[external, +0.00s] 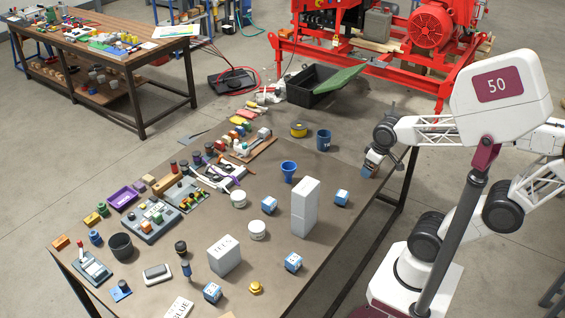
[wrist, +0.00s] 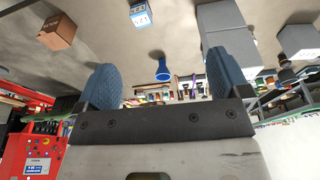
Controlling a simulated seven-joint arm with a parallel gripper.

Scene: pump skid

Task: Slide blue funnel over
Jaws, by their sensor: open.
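The blue funnel (external: 289,170) stands on the table just left of the tall white box, wide end up. In the wrist view the funnel (wrist: 163,72) shows small, framed between my fingers and some way beyond them. My gripper (external: 371,164) is at the table's right edge, to the right of the funnel and apart from it. In the wrist view my gripper (wrist: 160,64) has its two blue fingers spread wide with nothing held between them.
A tall white box (external: 305,207) stands close to the funnel's right. Blue-and-white cubes (external: 342,198) and white tubs (external: 257,230) are scattered nearby. Bare tabletop lies between my gripper and the funnel.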

